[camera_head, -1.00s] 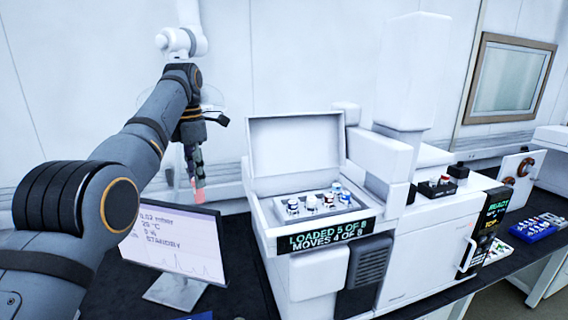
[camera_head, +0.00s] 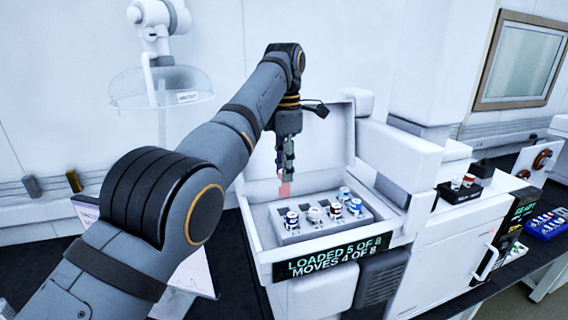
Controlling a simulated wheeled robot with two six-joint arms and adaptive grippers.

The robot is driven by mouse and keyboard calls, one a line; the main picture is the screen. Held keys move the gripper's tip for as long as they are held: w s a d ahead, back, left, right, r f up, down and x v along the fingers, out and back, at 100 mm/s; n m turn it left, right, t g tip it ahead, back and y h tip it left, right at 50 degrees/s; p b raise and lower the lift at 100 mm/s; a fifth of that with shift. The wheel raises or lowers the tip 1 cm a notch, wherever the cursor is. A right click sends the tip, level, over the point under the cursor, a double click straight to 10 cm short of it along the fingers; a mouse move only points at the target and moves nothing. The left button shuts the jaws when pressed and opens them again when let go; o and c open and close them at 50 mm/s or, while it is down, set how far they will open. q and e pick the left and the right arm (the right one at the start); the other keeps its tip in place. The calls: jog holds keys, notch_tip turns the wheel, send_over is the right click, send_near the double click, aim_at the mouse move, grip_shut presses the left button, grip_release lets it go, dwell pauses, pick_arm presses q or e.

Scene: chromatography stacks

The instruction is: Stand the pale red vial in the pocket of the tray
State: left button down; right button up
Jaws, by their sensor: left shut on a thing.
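My left gripper (camera_head: 285,172) hangs fingers down over the back left of the open tray box. It is shut on the pale red vial (camera_head: 285,189), which sticks out below the fingertips and looks upright. The grey tray (camera_head: 292,238) sits in the box and holds several capped vials. Dark empty pockets show in its back row, near and below the held vial. The vial's lower end appears close to the tray's back left; I cannot tell whether it touches. My right gripper is not in view.
The raised lid (camera_head: 325,150) stands behind the tray, close to my left gripper. The display (camera_head: 325,262) on the front reads "LOADED 5 OF 8, MOVES 4 OF 8". A small black rack (camera_head: 460,192) with vials and a blue rack (camera_head: 545,226) stand to the right.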

aim_at(284, 190)
pick_arm(q)
jog(key=shift+s+f+b, duration=0.3)
jog(key=shift+s, duration=0.05)
jog(key=shift+w+f+b, duration=0.25)
jog(key=shift+f+b, duration=0.15)
jog(key=shift+f, duration=0.15)
jog(key=shift+w+f+b, duration=0.25)
jog(key=shift+f+b, duration=0.15)
jog(key=shift+f, duration=0.1)
jog(key=shift+w+f+b, duration=0.2)
jog(key=shift+f+b, duration=0.25)
jog(key=shift+f, duration=0.05)
jog(key=shift+w+f+b, duration=0.2)
jog(key=shift+f+b, duration=0.2)
jog(key=shift+f, duration=0.1)
jog(key=shift+s+r, duration=0.1)
jog(key=shift+s, duration=0.05)
jog(key=shift+s+r, duration=0.1)
jog(key=shift+s, duration=0.05)
jog(key=shift+w+p, duration=0.2)
jog(key=shift+p, duration=0.2)
jog(key=shift+s, duration=0.1)
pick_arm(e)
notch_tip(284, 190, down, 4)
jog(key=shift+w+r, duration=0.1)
pick_arm(q)
jog(key=shift+f+b, duration=1.25)
jog(key=shift+b, duration=0.3)
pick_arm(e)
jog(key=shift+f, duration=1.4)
